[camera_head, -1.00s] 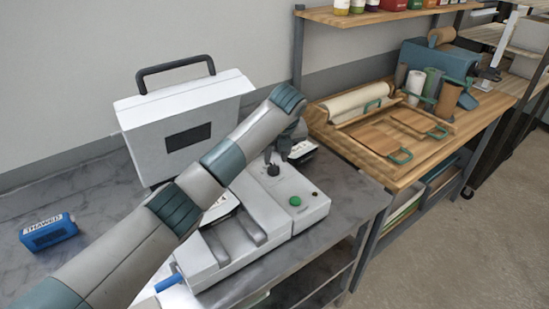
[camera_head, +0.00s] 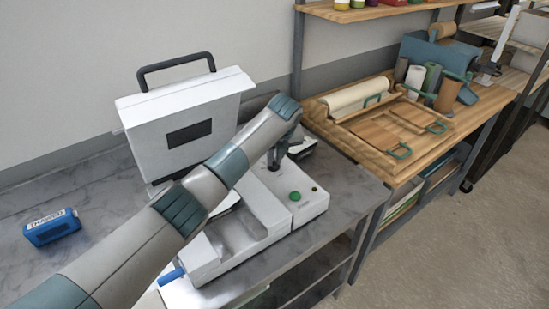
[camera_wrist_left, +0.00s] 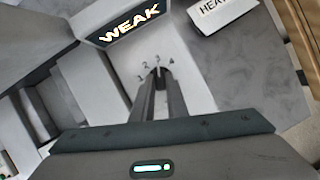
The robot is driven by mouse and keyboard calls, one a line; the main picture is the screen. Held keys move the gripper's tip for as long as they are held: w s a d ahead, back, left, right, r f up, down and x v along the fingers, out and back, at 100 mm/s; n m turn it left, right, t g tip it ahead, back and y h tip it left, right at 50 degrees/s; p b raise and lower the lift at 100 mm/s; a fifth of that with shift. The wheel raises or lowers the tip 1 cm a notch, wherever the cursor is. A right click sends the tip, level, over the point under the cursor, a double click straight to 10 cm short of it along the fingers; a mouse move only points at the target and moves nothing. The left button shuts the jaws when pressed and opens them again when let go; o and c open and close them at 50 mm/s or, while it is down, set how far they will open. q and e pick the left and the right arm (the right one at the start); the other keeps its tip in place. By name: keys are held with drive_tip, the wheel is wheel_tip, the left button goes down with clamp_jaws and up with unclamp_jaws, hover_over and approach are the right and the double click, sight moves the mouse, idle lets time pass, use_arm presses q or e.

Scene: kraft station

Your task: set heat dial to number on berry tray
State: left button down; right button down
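The heat dial sits on the white machine (camera_head: 262,235), mostly hidden by my gripper. The fingers look shut on the dial, whose pointer I cannot read clearly. A sign reading WEAK (camera_wrist_left: 132,24) and a HEAT label (camera_wrist_left: 220,10) are nearby. I cannot identify a berry tray or its number. My right gripper is out of view.
A blue block reading THAWED (camera_head: 51,228) lies on the grey counter (camera_head: 95,180) at left. A green button (camera_head: 295,196) is right of the dial. A wooden bench (camera_head: 345,145) with boards and rolls stands at right.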

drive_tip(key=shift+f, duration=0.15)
use_arm(q)
drive_tip(key=shift+a+f+m+b, duration=0.15)
drive_tip(key=shift+m+b, duration=0.35)
drive_tip(key=shift+b, duration=0.35)
drive_tip(key=m+h+b, duration=0.1)
drive_tip(key=m+b, duration=0.1)
drive_tip(key=b, duration=0.1)
drive_tip(key=m+h+b, duration=0.1)
drive_tip(key=m+b, duration=0.1)
drive_tip(key=b, duration=0.2)
drive_tip(key=shift+a+m, duration=0.2)
drive_tip(key=shift+m, duration=0.2)
drive_tip(key=shift+m+b, duration=0.3)
drive_tip(key=shift+b, duration=0.1)
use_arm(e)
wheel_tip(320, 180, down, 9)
use_arm(q)
drive_tip(key=shift+m+h+b, duration=0.5)
drive_tip(key=shift+m+b, duration=0.3)
drive_tip(key=shift+b, duration=0.15)
drive_tip(key=shift+r, duration=0.2)
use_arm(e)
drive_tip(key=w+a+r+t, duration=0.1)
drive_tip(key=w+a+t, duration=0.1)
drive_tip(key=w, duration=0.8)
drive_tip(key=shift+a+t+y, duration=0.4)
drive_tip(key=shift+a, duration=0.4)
